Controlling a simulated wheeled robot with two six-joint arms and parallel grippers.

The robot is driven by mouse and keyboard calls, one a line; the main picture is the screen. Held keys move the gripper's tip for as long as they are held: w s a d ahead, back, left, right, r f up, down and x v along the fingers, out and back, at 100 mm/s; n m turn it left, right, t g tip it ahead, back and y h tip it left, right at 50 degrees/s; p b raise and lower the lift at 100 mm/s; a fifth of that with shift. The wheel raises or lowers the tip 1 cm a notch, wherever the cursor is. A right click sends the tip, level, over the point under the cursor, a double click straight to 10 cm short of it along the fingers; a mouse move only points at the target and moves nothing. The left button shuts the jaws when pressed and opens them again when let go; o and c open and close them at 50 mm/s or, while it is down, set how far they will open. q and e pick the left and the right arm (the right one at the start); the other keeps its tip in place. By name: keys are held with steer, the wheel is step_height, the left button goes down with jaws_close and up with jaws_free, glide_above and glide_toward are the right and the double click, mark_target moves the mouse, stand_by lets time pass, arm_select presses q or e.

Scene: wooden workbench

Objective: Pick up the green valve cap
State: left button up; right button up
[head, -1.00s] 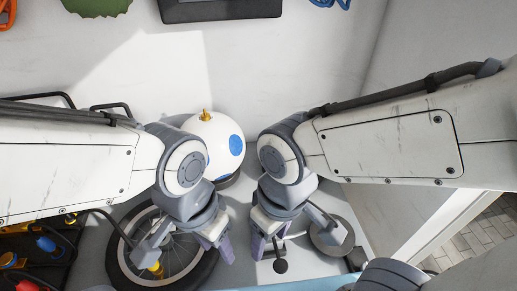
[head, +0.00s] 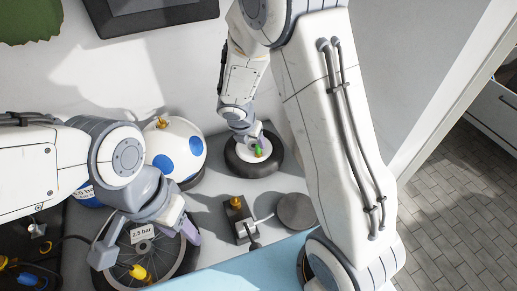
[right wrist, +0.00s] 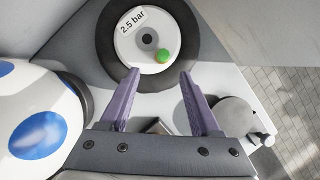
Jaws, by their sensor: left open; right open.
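The green valve cap (head: 259,152) sits on the hub area of a small black-tyred wheel (head: 264,169) at the back of the bench. In the right wrist view the cap (right wrist: 162,56) shows just below the hub centre, under a "2.5 bar" label. My right gripper (right wrist: 158,76) is open and empty; in that view the cap lies between and just beyond its purple fingertips. In the head view my right wrist partly covers the wheel. My left gripper (head: 184,230) is open over a larger spoked wheel, away from the green cap.
A white ball with blue spots (head: 178,142) stands left of the small wheel. A small block with a yellow top (head: 240,222) and a grey disc (head: 295,211) stand in front.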

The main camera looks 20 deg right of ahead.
mark_target(258, 146)
steer(key=x, duration=0.4)
steer(key=d+b+x, duration=0.1)
steer(key=x, duration=0.1)
steer(key=shift+w, duration=0.3)
jaws_close()
